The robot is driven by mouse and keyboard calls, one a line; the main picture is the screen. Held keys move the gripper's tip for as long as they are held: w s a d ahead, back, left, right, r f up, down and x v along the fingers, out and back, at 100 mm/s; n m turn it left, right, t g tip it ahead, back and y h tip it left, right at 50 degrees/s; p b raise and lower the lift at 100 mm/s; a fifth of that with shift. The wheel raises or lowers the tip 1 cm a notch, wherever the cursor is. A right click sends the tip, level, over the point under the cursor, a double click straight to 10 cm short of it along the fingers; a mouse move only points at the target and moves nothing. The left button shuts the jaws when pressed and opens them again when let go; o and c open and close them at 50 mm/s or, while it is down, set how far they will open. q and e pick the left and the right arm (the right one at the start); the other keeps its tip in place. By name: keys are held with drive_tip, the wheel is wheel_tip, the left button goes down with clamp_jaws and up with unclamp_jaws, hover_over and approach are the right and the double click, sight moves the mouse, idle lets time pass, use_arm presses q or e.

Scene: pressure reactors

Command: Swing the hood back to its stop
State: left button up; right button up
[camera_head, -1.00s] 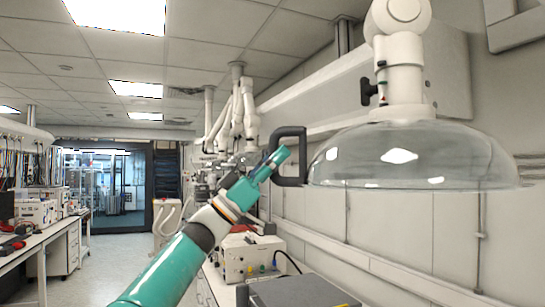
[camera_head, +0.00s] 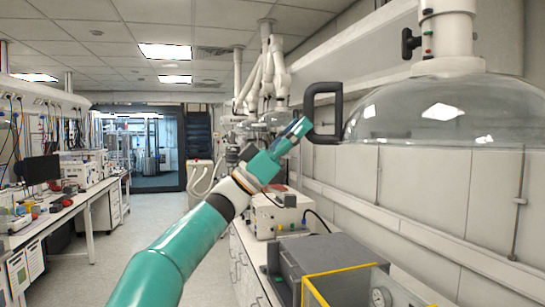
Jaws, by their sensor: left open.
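The hood (camera_head: 460,112) is a clear dome on a white arm at the upper right. Its black loop handle (camera_head: 338,112) sticks out from its left edge. My left arm is teal and white and reaches up from the bottom. My left gripper (camera_head: 303,126) is open at the left bar of the handle. Its tips overlap the lower part of that bar in the picture; I cannot tell whether they touch it or are around it. My right gripper is out of view.
A grey box (camera_head: 325,256) with a yellow-edged case in front stands on the bench below the hood. A white instrument (camera_head: 277,213) stands behind it. More white extraction arms (camera_head: 262,75) hang farther back. The floor at left centre is clear.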

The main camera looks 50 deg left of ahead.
use_arm(q)
drive_tip(key=v, duration=0.8)
drive_tip(key=shift+w, duration=0.2)
drive_tip(key=shift+f, duration=0.1)
